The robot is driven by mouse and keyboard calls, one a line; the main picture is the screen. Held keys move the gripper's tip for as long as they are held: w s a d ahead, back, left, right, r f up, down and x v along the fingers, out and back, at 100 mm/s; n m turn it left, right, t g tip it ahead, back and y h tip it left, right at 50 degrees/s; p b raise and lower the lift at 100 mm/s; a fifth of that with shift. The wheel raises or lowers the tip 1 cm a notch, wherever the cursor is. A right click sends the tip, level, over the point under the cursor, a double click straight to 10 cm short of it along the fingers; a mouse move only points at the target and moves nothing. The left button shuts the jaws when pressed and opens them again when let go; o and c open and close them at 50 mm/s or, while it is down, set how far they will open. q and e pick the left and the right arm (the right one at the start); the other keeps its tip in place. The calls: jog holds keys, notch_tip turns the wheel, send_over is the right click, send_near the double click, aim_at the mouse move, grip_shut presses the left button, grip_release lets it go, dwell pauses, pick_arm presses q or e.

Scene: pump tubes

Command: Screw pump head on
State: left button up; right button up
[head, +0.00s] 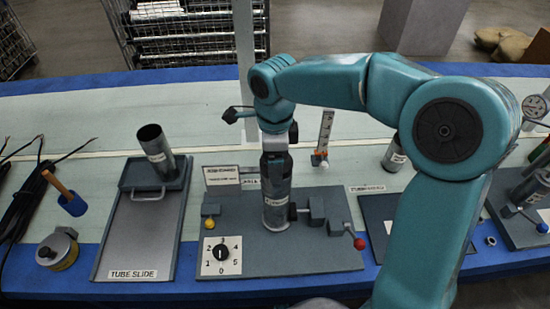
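A grey upright cylinder (276,205) stands in the middle fixture (290,250), beside a clamp-like block (316,210) with a red-knobbed lever (359,243). My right gripper (278,138) points down directly over the cylinder's top, in line with it. Its fingers are too small and dark to make out, so I cannot tell whether they are open or shut. A dark part with a knob (231,115) sticks out left beside my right wrist; I cannot tell whether it is the pump head. The join at the cylinder's top is unclear. My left gripper is not in view.
A tube slide (140,240) with an open tube (155,147) stands left. The fixture carries a numbered dial (221,253) and a yellow knob (209,223). Another short tube (395,155) stands right, partly behind my arm. Black cables (25,200) lie far left.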

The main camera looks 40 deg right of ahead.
jog(key=shift+m, duration=0.9)
jog(key=shift+m+b, duration=0.3)
jog(key=shift+m, duration=0.6)
jog(key=o, duration=0.9)
